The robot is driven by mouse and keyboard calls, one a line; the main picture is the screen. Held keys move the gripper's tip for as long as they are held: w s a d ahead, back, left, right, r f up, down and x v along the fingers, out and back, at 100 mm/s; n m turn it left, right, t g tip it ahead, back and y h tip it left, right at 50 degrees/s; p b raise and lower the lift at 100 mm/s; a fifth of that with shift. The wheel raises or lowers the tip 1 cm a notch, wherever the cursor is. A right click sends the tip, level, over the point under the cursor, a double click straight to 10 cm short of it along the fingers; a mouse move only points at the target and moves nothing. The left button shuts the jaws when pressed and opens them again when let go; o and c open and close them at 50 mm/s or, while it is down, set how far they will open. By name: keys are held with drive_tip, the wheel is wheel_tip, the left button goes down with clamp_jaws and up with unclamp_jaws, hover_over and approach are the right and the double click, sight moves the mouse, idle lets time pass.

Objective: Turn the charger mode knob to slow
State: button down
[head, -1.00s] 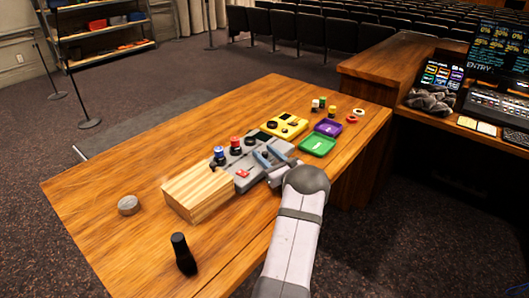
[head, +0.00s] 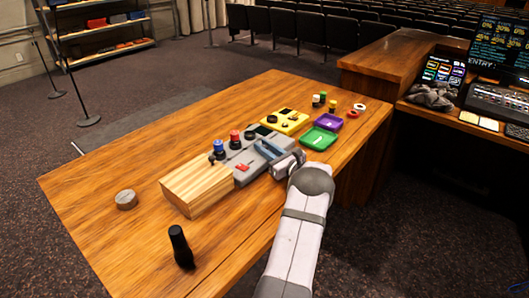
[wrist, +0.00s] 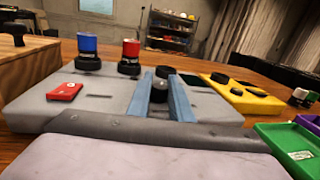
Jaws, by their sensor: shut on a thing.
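The grey charger panel (head: 246,176) lies on the wooden table and also fills the middle of the wrist view (wrist: 60,105). It carries a blue post (wrist: 87,44), a red post (wrist: 131,48) and a red switch (wrist: 65,91). A small black knob (wrist: 159,92) stands between the blue fingers of my gripper (wrist: 161,84). My gripper (head: 268,149) is shut on this knob, low over the panel's right part. Its fingers hide the knob in the head view. Any mode marking is too small to read.
A wooden block (head: 196,189) stands left of the panel. A yellow device (head: 285,121) lies behind it, with green (head: 319,138) and purple (head: 328,122) trays to the right. A grey disc (head: 126,199) and a black cylinder (head: 180,246) stand on the otherwise clear left part.

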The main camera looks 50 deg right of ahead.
sight(267, 148)
drive_tip(key=shift+n+t+y+b, duration=0.3)
drive_tip(key=shift+n+y+b, duration=1)
drive_tip(key=shift+y+b, duration=0.65)
drive_tip(key=shift+y, duration=0.25)
drive_tip(key=shift+r+n+y, duration=0.15)
drive_tip(key=shift+n+y, duration=0.15)
drive_tip(key=c, duration=1.6)
unclamp_jaws()
drive_tip(key=shift+s, duration=0.15)
drive_tip(key=shift+s+b, duration=0.3)
drive_tip(key=shift+s+d+b, duration=0.15)
drive_tip(key=shift+s+b, duration=0.05)
drive_tip(key=shift+s, duration=1.4)
drive_tip(key=shift+s+d+b, duration=0.1)
drive_tip(key=shift+s+b, duration=0.05)
drive_tip(key=shift+s, duration=1.45)
